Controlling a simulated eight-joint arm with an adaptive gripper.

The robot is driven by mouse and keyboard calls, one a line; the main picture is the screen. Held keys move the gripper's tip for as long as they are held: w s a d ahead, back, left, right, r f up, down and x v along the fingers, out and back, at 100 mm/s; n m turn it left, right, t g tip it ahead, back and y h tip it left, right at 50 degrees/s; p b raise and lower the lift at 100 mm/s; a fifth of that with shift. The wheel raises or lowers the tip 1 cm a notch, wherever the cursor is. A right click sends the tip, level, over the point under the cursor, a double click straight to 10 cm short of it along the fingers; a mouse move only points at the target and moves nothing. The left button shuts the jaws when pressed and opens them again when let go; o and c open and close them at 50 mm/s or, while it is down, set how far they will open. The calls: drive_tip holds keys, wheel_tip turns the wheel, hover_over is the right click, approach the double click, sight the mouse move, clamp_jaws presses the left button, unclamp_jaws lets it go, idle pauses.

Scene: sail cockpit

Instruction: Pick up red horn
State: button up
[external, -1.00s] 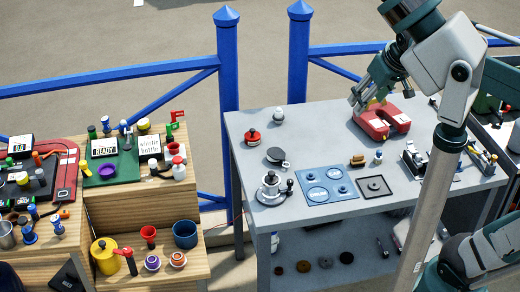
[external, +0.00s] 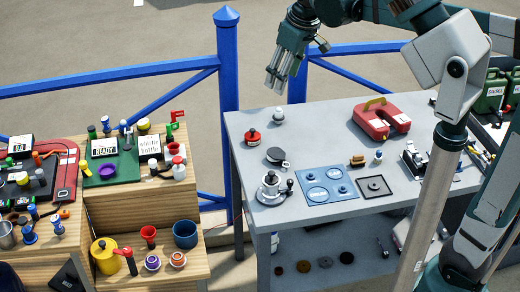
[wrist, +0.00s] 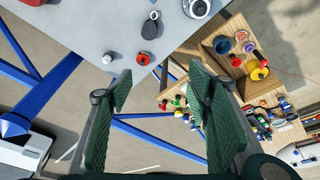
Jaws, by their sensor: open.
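My gripper (external: 280,78) is open and empty, pointing down in the air beyond the back left corner of the grey table. In the wrist view its two green fingers stand wide apart (wrist: 158,88). I cannot tell for sure which red thing is the horn. A small red canister with a dark top (external: 252,137) stands at the table's left edge; it also shows in the wrist view (wrist: 143,58). A red-topped white bottle (external: 178,165) stands on the upper shelf.
Blue railing posts (external: 228,100) stand behind.

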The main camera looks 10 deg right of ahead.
drive_tip(key=w+a+n, duration=0.2)
drive_tip(key=a, duration=1)
drive_tip(key=n+g+h, duration=0.2)
drive_tip(key=n+g, duration=0.1)
drive_tip(key=n, duration=0.3)
hover_over(148, 232)
wheel_tip(148, 232, down, 42)
drive_tip(key=shift+a+f, duration=0.1)
drive_tip(key=shift+f, duration=0.35)
drive_tip(key=shift+f, duration=1.3)
drive_tip(key=shift+w+f+b, duration=0.1)
drive_tip(key=shift+f+b, duration=0.7)
drive_tip(key=shift+f, duration=1.8)
